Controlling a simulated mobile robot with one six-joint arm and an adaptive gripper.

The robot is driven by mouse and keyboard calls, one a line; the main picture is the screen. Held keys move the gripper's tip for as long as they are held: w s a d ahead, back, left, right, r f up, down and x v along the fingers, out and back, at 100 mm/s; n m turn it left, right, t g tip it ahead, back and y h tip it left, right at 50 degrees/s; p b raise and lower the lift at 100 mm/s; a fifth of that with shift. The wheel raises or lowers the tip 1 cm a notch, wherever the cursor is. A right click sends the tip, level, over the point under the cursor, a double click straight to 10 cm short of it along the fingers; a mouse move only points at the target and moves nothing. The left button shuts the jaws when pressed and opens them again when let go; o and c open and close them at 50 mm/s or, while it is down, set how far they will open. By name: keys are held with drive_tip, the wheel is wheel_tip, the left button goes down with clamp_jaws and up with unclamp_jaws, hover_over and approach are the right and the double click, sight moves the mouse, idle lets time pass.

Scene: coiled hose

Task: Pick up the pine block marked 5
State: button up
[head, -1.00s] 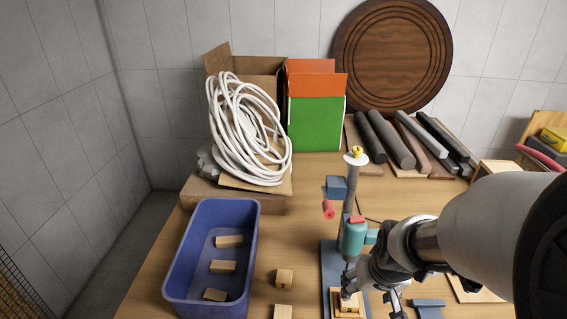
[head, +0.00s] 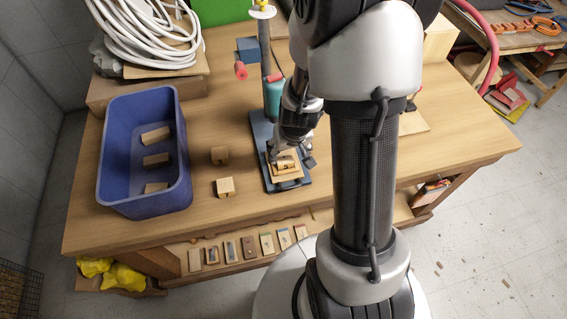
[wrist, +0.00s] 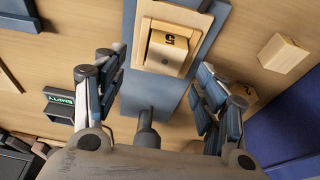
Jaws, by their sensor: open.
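The pine block marked 5 (wrist: 168,52) sits in a shallow light wooden holder (wrist: 142,38) on the blue base of a press-like stand (head: 289,186). Its dark 5 faces up in the wrist view. In the head view the block (head: 287,164) is partly covered by my gripper (head: 287,153), which hangs over the stand base. In the wrist view my gripper (wrist: 163,72) is open, with one finger to each side of the block's near end. Nothing is between the fingers, and I see no contact with the block.
Two loose pine blocks (head: 220,156) (head: 226,187) lie left of the stand. A blue bin (head: 116,160) holds several blocks further left. The stand's post (head: 265,50) rises close behind my gripper. A small dark box with green lettering (wrist: 61,98) lies left in the wrist view.

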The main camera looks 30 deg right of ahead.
sight(284, 157)
drive_tip(key=b+x, duration=0.2)
drive_tip(key=x, duration=0.1)
drive_tip(key=b+x, duration=0.1)
drive_tip(key=x, duration=0.1)
drive_tip(key=shift+w+a+f, duration=0.2)
drive_tip(key=shift+w+a, duration=0.05)
drive_tip(key=shift+a, duration=0.1)
drive_tip(key=shift+r, duration=0.1)
drive_tip(key=c, duration=1.2)
drive_tip(key=shift+r, duration=0.1)
